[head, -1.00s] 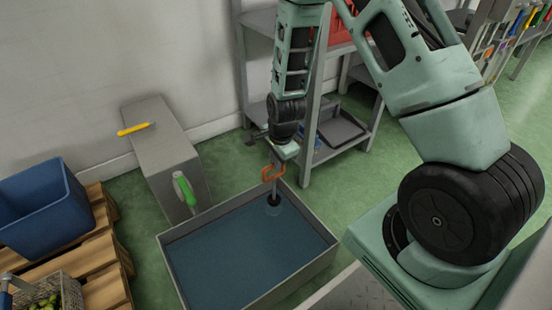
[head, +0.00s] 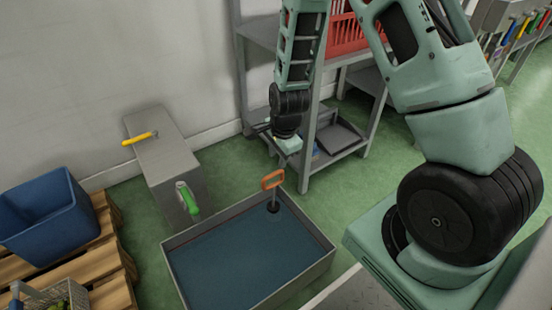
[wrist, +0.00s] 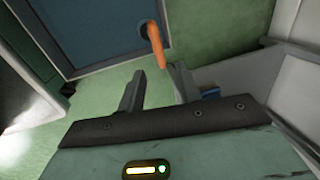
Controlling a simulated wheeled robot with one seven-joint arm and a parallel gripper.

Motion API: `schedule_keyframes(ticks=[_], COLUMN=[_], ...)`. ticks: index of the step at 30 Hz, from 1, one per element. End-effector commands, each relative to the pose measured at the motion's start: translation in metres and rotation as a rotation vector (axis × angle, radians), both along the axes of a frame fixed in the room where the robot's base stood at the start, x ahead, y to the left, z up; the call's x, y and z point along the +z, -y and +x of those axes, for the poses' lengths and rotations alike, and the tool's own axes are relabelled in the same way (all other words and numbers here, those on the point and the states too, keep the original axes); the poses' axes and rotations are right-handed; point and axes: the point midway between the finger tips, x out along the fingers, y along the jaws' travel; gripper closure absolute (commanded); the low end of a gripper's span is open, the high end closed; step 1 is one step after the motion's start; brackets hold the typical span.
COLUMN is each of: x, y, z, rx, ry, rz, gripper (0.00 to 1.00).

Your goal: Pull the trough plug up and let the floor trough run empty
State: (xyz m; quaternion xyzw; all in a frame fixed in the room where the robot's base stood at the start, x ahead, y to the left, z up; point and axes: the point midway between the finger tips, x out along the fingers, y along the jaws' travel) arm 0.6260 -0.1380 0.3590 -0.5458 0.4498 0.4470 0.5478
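The floor trough (head: 318,266) is a grey rectangular basin with a dark blue surface inside; it also shows in the wrist view (wrist: 100,66). The handle also shows in the wrist view (wrist: 155,42), just beyond my fingertips. My gripper (wrist: 154,80) is open and empty. In the head view my gripper (head: 290,146) is above and slightly right of the handle, apart from it; its fingers are hard to make out there.
A grey box (head: 160,148) with a yellow-handled item (head: 140,138) on top and a green handle (head: 187,198) at its front stands left of the trough. A blue crate (head: 45,215) sits on a pallet (head: 105,262). A shelf rack (head: 312,150) stands close behind my gripper.

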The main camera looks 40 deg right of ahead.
Motion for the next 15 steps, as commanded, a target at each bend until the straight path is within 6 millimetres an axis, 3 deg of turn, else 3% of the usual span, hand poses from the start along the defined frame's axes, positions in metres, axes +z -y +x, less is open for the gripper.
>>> schedule_keyframes(ticks=[1,6,15], x=[0.020,0.059,0.103], y=[0.000,0.000,0.000], z=[-0.002,-0.010,-0.020], rx=[0.001,0.001,0.002], ry=[0.002,0.002,0.001], rz=[0.000,-0.001,0.000], gripper=[0.66,0.66,0.66])
